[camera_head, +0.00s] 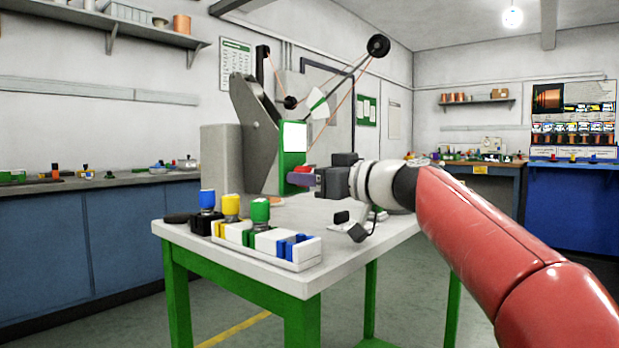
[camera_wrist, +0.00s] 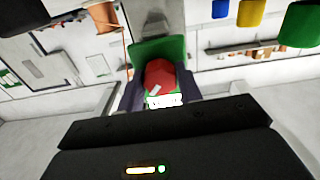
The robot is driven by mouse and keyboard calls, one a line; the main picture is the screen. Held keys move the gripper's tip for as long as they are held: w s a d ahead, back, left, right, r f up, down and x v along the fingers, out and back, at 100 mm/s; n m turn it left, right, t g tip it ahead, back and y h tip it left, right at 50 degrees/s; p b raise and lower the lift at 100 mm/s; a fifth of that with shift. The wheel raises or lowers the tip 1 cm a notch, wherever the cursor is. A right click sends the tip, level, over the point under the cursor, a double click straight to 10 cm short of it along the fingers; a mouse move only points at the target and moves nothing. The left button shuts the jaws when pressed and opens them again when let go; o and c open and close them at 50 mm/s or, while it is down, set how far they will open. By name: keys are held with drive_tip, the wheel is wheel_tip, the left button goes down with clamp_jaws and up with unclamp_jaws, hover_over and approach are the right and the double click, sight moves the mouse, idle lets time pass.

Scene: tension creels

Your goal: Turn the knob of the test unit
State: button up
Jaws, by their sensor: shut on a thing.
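The test unit (camera_head: 262,125) stands on the white-topped, green-legged table. It has a grey body, a green front with a bright white panel, and an angled arm with pulleys and an orange thread. My gripper (camera_head: 297,178) reaches its front from the right, its purple finger at the red knob (camera_head: 304,168), which is mostly hidden there. In the wrist view the red knob (camera_wrist: 160,76) sits between the two dark fingers of my gripper (camera_wrist: 159,90), against the green front. A pale mark shows on the knob. The jaws are shut on it.
A white tray (camera_head: 295,262) with blue, yellow and green pieces lies at the table's front left edge (camera_head: 240,262). A small black object (camera_head: 342,217) lies below my gripper. Blue cabinets (camera_head: 90,240) line the left wall. Floor right of the table looks clear.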

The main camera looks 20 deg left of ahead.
drive_tip(key=shift+m, duration=0.4)
drive_tip(key=shift+c, duration=0.5)
drive_tip(key=m+p, duration=0.1)
drive_tip(key=m, duration=0.9)
drive_tip(key=o, duration=1)
drive_tip(key=b+v, duration=0.1)
drive_tip(key=v, duration=0.7)
drive_tip(key=shift+b, duration=0.3)
